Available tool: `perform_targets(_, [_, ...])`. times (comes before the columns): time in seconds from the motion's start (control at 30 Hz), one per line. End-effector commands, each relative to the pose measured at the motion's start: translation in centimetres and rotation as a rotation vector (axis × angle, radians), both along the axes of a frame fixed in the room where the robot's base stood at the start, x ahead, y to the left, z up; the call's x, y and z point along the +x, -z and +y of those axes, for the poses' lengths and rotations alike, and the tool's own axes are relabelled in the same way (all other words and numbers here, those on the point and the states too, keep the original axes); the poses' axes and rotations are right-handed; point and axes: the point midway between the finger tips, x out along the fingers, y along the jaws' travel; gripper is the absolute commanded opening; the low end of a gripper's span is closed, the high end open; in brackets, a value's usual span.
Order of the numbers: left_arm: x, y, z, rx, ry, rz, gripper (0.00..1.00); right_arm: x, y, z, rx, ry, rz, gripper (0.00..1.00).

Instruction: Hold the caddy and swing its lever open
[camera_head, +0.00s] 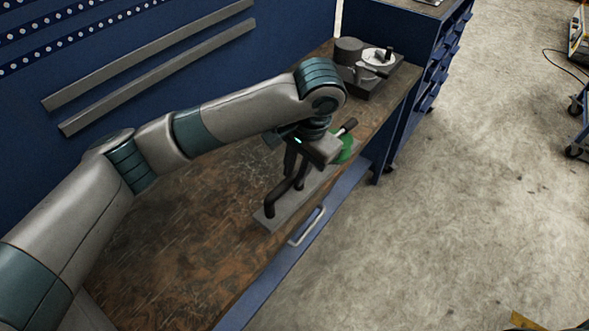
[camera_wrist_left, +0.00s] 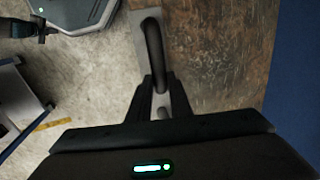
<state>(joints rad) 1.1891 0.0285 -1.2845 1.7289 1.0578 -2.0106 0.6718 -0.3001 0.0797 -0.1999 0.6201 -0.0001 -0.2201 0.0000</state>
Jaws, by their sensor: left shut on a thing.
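The caddy has a flat grey base plate (camera_head: 266,221) lying at the front edge of the wooden bench, with a bent black handle (camera_head: 270,207) rising from it. My left gripper (camera_head: 296,176) points down over the caddy and is shut on the black handle. In the left wrist view the handle (camera_wrist_left: 153,45) runs between the fingers (camera_wrist_left: 162,88). The exact contact is dark and hard to see. My right gripper is not in view.
The bench top (camera_head: 190,220) is bare to the left of the caddy. A grey fixture with round parts (camera_head: 366,70) stands at the far end. A drawer handle (camera_head: 306,227) sticks out below the front edge. A blue wall panel with grey rails (camera_head: 150,65) stands behind.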

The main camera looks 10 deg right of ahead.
Motion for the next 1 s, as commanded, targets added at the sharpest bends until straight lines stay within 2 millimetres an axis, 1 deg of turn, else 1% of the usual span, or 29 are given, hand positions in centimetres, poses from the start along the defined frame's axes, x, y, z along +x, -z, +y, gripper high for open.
perform_targets(0.37, [0.2, 0.1, 0.2, -0.002, 0.000, -0.002, 0.00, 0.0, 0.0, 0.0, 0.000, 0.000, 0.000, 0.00])
perform_targets(1.0, [1.2, 1.9, 2.1, -0.002, -0.001, -0.001, 0.00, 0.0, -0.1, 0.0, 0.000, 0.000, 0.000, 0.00])
